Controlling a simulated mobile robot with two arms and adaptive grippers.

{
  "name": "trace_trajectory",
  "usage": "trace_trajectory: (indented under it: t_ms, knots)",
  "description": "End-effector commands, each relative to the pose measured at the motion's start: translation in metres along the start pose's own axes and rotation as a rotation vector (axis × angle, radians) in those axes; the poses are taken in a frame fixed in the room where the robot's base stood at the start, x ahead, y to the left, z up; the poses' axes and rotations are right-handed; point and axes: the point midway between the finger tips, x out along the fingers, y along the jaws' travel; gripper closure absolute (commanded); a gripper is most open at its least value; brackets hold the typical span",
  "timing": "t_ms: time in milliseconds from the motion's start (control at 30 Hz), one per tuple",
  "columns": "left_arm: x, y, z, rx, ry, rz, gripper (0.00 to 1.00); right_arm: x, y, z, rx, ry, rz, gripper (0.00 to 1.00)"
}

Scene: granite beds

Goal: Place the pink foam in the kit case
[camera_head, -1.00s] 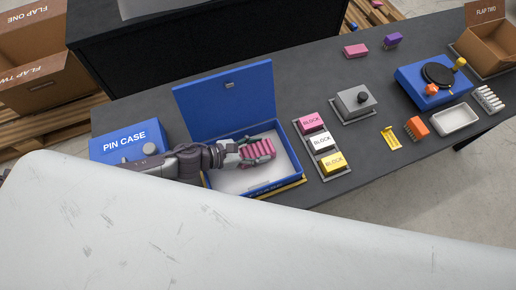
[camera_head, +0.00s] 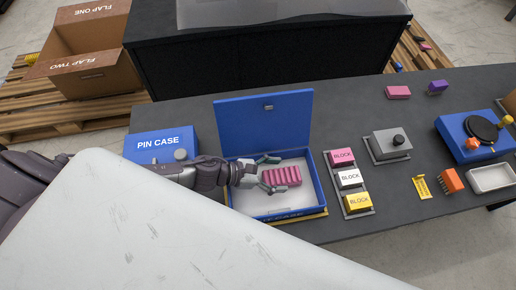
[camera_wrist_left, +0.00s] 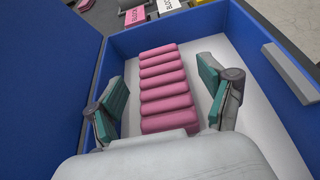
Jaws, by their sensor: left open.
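The pink foam (camera_head: 281,176), a ridged block, lies inside the open blue kit case (camera_head: 318,192), on its pale floor. The case lid (camera_head: 262,122) stands up at the back. My left gripper (camera_head: 271,174) reaches into the case from the left and is open. In the left wrist view, the foam (camera_wrist_left: 164,88) lies between the two teal fingertips (camera_wrist_left: 164,108), with a gap on each side. Its near end is partly hidden by the gripper body. My right gripper is not in view.
A blue pin case (camera_head: 150,152) stands left of the kit case. A tray of pink, white and yellow blocks (camera_head: 349,177) sits close on the right. A grey box with a knob (camera_head: 388,147) and a blue device (camera_head: 470,150) are farther right. A black bin (camera_head: 270,65) rises behind.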

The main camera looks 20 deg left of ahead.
Motion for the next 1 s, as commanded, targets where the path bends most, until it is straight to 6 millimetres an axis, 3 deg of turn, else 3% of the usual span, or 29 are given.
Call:
trace_trajectory:
  t_ms: [200,400,600,1000]
  knots:
    - [-0.051,-0.001,-0.003,-0.002,0.005,0.001,0.19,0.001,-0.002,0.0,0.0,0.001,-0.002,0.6]
    - [-0.083,0.0,-0.002,-0.001,0.003,0.001,0.19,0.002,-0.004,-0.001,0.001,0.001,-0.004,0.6]
    - [-0.095,0.0,0.0,0.001,0.0,0.0,0.19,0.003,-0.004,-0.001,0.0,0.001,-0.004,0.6]
    - [-0.096,0.001,0.001,0.001,0.0,0.0,0.19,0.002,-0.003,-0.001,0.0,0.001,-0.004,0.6]
